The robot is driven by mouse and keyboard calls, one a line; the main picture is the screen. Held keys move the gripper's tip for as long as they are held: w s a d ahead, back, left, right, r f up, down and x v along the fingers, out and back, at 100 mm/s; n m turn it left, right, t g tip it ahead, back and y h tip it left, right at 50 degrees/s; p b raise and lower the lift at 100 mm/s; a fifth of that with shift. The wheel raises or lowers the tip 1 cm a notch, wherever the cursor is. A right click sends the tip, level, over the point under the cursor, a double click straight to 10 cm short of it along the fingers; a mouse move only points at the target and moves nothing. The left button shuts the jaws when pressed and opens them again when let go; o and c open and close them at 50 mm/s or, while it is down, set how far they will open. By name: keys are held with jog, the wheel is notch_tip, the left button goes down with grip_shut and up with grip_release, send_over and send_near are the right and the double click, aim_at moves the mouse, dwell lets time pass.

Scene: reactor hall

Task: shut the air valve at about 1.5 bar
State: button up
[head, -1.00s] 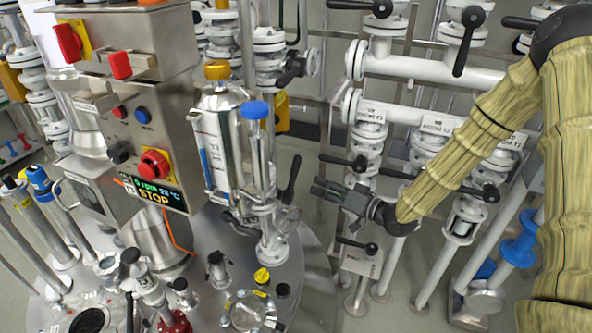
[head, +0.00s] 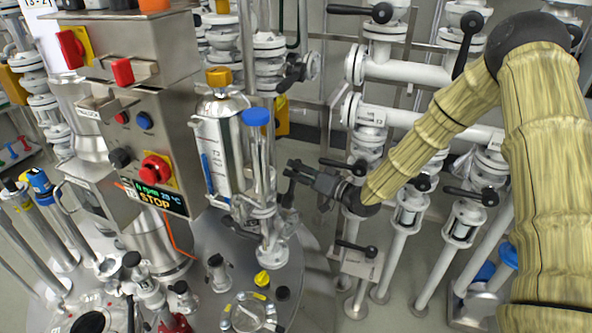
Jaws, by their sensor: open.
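My gripper (head: 291,179) is open and points left, right of the glass and steel column with the blue cap (head: 256,115). A black upright lever handle (head: 286,204) stands by its fingertips; whether they touch it cannot be told. Several black-handled valves sit on the white pipes, one with a black lever (head: 343,166) just above my gripper and another (head: 356,247) below it over a label plate (head: 361,265). No label or reading in bar is legible, so which valve is the air valve cannot be told.
A steel vessel lid (head: 225,285) with several fittings spreads below. A control box (head: 140,120) with red switches and a green and orange display (head: 153,196) stands at left. White pipes (head: 425,70) crowd the right. Some open floor shows between the lid and the pipe stands.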

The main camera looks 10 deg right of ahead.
jog(key=shift+w+a, duration=0.25)
jog(key=shift+c, duration=0.2)
grip_shut()
